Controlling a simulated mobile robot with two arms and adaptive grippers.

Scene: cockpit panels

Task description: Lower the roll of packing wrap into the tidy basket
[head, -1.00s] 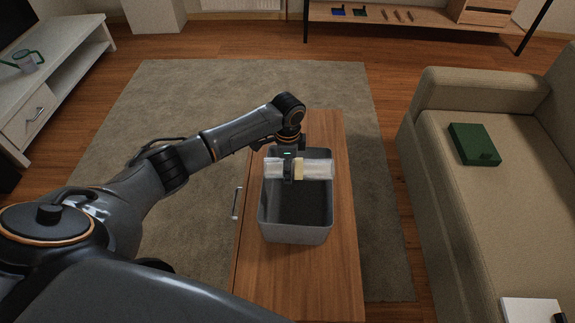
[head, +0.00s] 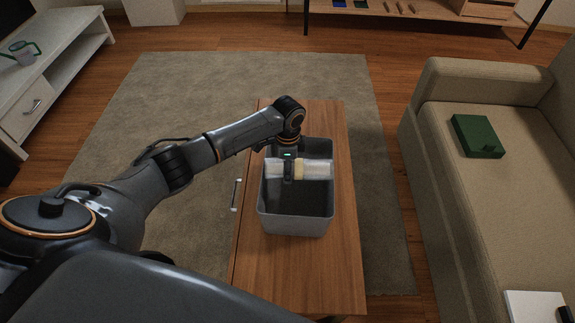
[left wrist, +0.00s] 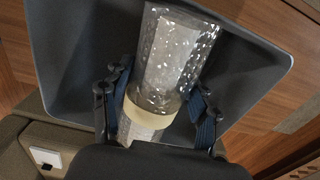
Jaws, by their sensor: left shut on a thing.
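The roll of packing wrap (head: 317,170) is a clear, whitish cylinder with a pale yellow band around its middle. My left gripper (head: 287,172) is shut on it near the band and holds it level across the grey tidy basket (head: 296,224). The roll is about at rim height; I cannot tell how far inside it is. In the left wrist view, the roll (left wrist: 178,55) lies between the two fingers of the gripper (left wrist: 153,100), with the basket (left wrist: 62,50) around and below. The visible basket floor is dark and empty. My right gripper is not in view.
The basket stands on a narrow wooden cabinet top (head: 285,275). A beige sofa (head: 455,210) with a green box (head: 477,137) is at the right. A white cabinet (head: 60,75) is at the left. A grey rug (head: 180,100) lies around the wooden cabinet.

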